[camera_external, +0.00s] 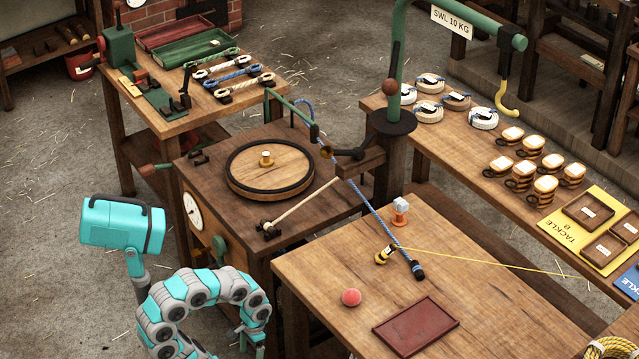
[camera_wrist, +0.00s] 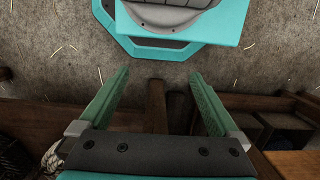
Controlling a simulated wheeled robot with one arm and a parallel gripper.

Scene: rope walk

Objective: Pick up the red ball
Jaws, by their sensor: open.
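The red ball (camera_external: 351,297) rests on the wooden table at the front right in the external view, left of a dark red tray (camera_external: 415,326). My gripper (camera_wrist: 158,85) is open in the wrist view, its two green fingers apart with nothing held between them. The wrist view shows floor, dark wooden beams and part of my own body, but no ball. In the external view my arm curls low at the bottom, left of the table, and the gripper is not clearly visible there. The ball and the gripper are well apart.
A striped rope (camera_external: 375,214), a yellow-and-black item (camera_external: 385,254) and a small orange-and-white item (camera_external: 400,210) are behind the ball. A yellow line runs right from there. A darker workbench (camera_external: 220,214) with a round turntable (camera_external: 269,170) stands behind my arm. The table's left front is clear.

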